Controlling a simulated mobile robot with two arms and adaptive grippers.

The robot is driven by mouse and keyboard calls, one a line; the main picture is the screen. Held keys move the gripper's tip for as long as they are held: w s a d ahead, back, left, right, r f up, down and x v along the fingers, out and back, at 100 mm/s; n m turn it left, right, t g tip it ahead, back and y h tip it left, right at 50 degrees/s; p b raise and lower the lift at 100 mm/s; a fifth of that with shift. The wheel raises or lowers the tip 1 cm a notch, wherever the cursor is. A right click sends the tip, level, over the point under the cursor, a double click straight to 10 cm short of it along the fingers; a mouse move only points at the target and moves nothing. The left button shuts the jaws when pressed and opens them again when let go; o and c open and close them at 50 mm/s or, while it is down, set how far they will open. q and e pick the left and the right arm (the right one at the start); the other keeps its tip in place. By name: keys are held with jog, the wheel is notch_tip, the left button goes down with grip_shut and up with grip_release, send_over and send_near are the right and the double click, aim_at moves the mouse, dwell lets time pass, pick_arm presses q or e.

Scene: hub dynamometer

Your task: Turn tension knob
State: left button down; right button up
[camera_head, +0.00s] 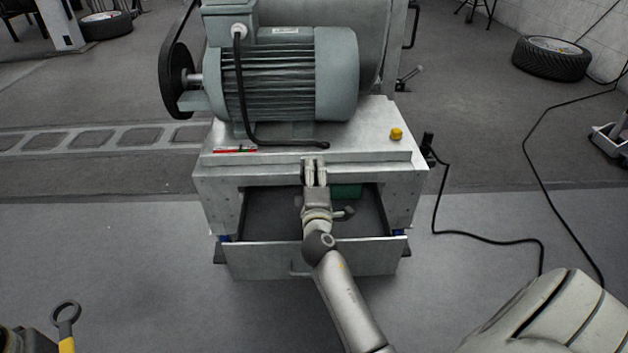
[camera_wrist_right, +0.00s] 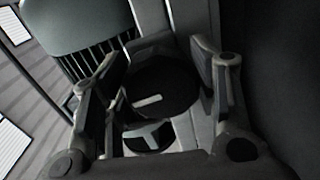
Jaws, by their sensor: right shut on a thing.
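The tension knob (camera_wrist_right: 168,82) is a dark round knob with a short white pointer mark, seen between my fingers in the right wrist view. In the head view it is hidden behind my right gripper (camera_head: 315,170), at the front edge of the machine's grey metal base. The right gripper is shut on the knob, one finger on each side of it. Below the knob, the wrist view shows a dark face with a white T-shaped mark (camera_wrist_right: 150,135). I cannot make out my left gripper in either view.
A grey-green motor (camera_head: 285,80) stands on the base, with a belt at its left. A yellow button (camera_head: 396,134) is at the top right. An open drawer (camera_head: 350,258) lies below my right wrist. A ring-ended tool (camera_head: 67,318) shows at bottom left.

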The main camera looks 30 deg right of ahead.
pick_arm(q)
jog(key=shift+f, duration=0.3)
pick_arm(e)
jog(key=shift+f+m, duration=0.1)
jog(key=shift+m, duration=0.4)
jog(key=o, duration=1)
